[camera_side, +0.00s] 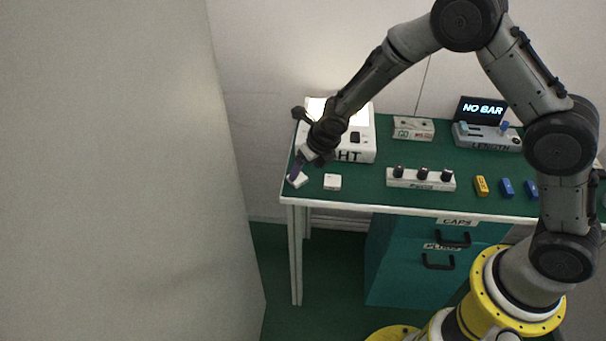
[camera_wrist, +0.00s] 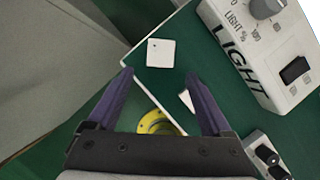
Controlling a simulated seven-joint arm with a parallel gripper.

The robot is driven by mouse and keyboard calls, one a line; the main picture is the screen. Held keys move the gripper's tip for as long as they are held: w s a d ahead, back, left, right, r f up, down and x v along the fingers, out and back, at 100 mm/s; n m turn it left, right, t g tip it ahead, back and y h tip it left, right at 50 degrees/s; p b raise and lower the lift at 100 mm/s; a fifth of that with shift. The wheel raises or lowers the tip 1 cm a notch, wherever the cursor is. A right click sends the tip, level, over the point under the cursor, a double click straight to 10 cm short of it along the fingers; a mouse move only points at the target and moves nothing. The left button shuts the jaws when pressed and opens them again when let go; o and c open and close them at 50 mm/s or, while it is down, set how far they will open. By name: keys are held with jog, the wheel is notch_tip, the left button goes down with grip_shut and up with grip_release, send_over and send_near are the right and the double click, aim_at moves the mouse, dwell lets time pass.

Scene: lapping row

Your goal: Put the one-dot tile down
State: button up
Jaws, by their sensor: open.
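A white square tile (camera_wrist: 161,53) lies flat on the green table top, with one small dark dot visible near a corner in the wrist view. In the side view this tile (camera_side: 299,181) is by the table's left front corner, just below my gripper (camera_side: 296,171). My gripper (camera_wrist: 158,76) is open and empty. In the wrist view the tile shows just past its purple fingertips, clear of both. A second white tile (camera_side: 332,182) lies to the right. In the wrist view that tile (camera_wrist: 186,101) is mostly hidden behind the right finger, so I cannot read its face there.
The LIGHT box (camera_side: 363,148) stands close behind and right of my gripper. A white block with black knobs (camera_side: 421,179), yellow (camera_side: 481,186) and blue pieces (camera_side: 507,188), and the LENGTH device (camera_side: 487,137) are farther right. The table's left and front edges are close by.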

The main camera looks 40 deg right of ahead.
jog(key=v, duration=0.6)
jog(key=shift+r, duration=0.4)
jog(key=s+d+r+m, duration=0.4)
jog(key=s+r+m, duration=0.25)
jog(key=m, duration=0.25)
jog(key=s+d+r+m, duration=0.3)
jog(key=s+r+m, duration=0.3)
jog(key=r+m, duration=0.2)
jog(key=s+d+r+m, duration=0.1)
jog(key=s+m, duration=0.8)
jog(key=s+d+r+m+t, duration=0.1)
jog(key=s+r+m, duration=0.1)
jog(key=s+m, duration=0.7)
jog(key=shift+s+d+r+m, duration=0.3)
jog(key=shift+s+r+m, duration=0.05)
jog(key=shift+m, duration=0.15)
jog(key=shift+c, duration=0.3)
